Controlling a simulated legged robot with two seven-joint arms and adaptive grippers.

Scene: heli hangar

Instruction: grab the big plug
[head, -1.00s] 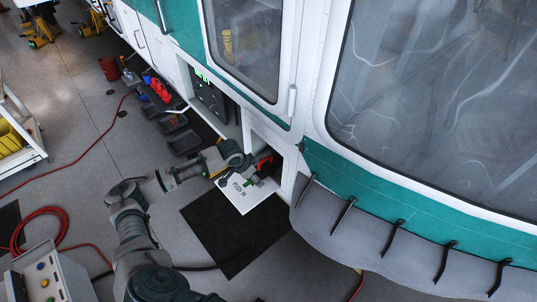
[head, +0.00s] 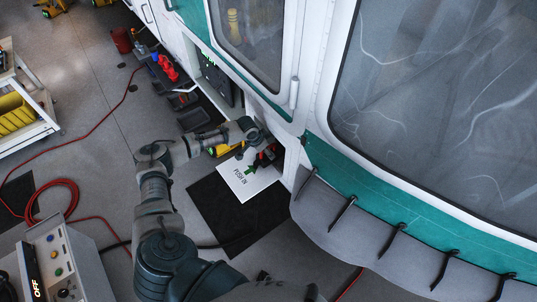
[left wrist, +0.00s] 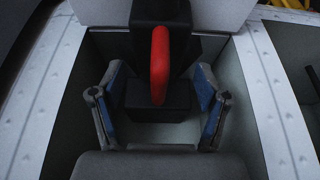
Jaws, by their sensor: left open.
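The big plug is a black block with a red handle (left wrist: 159,65), seated in a recessed bay in the left wrist view. My left gripper (left wrist: 159,106) is open, with one blue-padded finger on each side of the plug's lower black part. Gaps show between the pads and the plug, so it is not gripped. In the head view my left arm reaches into the open bay low on the helicopter's side. The plug (head: 270,153) shows there only as a bit of red, mostly hidden by my gripper. My right gripper is not in view.
A white "PUSH IN" flap (head: 247,180) hangs open below the bay, above a black mat (head: 225,215). Metal rims flank the bay. The helicopter's white and teal body (head: 345,160) is close on the right. A control box (head: 60,255) and red hose (head: 60,190) lie left.

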